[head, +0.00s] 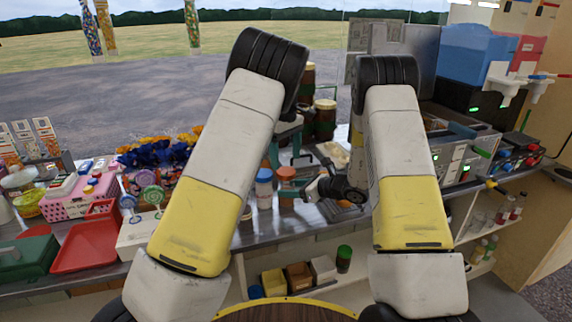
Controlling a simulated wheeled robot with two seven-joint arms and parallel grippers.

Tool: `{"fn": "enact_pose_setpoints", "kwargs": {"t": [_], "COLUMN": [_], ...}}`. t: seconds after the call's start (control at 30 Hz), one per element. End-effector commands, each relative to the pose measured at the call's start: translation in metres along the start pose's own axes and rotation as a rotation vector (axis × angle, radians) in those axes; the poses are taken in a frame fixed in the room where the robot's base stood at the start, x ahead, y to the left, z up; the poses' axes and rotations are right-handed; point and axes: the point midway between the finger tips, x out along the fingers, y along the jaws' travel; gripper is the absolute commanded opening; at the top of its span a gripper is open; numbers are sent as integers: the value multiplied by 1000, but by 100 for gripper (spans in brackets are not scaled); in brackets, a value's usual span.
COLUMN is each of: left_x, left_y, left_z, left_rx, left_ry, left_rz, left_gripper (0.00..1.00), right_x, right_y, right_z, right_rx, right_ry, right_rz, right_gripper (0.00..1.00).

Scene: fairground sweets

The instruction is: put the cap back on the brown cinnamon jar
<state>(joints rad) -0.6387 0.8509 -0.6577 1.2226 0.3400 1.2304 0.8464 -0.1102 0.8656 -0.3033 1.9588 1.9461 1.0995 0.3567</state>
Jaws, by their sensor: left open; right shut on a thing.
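A jar with an orange-brown top (287,173) stands upright on the counter, in the middle of the head view. I take it for the cinnamon jar; whether its top is the cap or the contents is too small to tell. My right gripper (308,188) comes in low from the right at this jar's side and is shut, apparently on its body; the contact is unclear. My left gripper (286,150) is open above and behind the jar, with teal fingers pointing down, partly hidden by my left arm. I cannot make out a separate cap.
A blue-capped jar (264,178) stands just left of the brown-topped jar. Dark barrels (325,118) stand behind. A red tray (84,245) and pink basket (68,207) are at left, machines (470,150) at right. Bins and a green-capped jar (344,259) are on the lower shelf.

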Motion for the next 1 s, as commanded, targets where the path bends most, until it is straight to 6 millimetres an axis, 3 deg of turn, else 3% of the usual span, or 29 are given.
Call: {"fn": "enact_pose_setpoints", "kwargs": {"t": [0.3,0.47,0.73,1.0], "left_x": [0,8,20,-3], "left_y": [-1,-4,-10,-6], "left_z": [0,3,13,9], "left_rx": [7,105,545,998], "left_ry": [-3,-26,-90,-72], "left_rz": [-3,-26,-62,-31], "left_gripper": [77,77,77,77], "right_x": [0,0,0,0], "right_y": [0,0,0,0], "right_z": [0,0,0,0], "right_rx": [0,0,0,0], "right_ry": [-1,-1,-1,-1], "right_rz": [0,0,0,0], "right_gripper": [0,0,0,0]}}
